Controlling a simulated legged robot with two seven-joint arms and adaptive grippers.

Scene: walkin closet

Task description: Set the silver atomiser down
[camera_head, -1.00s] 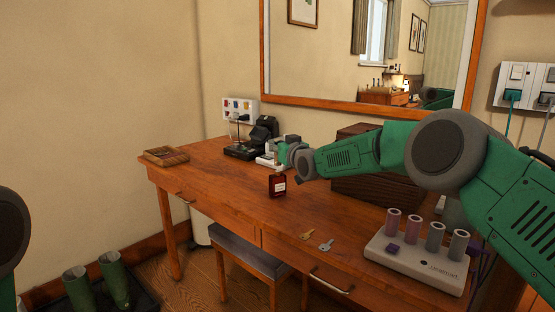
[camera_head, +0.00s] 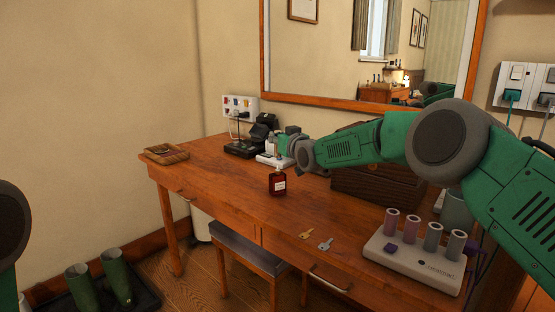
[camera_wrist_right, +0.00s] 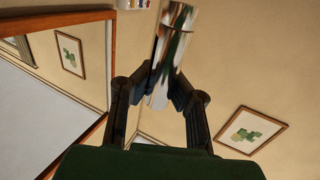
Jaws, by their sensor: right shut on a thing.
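The silver atomiser (camera_wrist_right: 172,40) is a shiny mirror-like cylinder in the right wrist view, tilted in that picture. My right gripper (camera_wrist_right: 165,90) is shut on its lower end. In the head view my right gripper (camera_head: 278,147) is over the back part of the wooden dressing table (camera_head: 220,180), behind the dark red bottle. The atomiser is too small and covered there to make out clearly, and I cannot tell if it touches anything. My left gripper is out of view; only part of my left arm shows at the left edge.
A dark red labelled bottle (camera_head: 278,184) stands close in front of the right gripper. A black device (camera_head: 250,143) is behind it. Two keys (camera_head: 316,240) and a white holder with several tubes (camera_head: 415,268) are nearer. A wooden tray (camera_head: 166,154) sits far left, with bare tabletop between.

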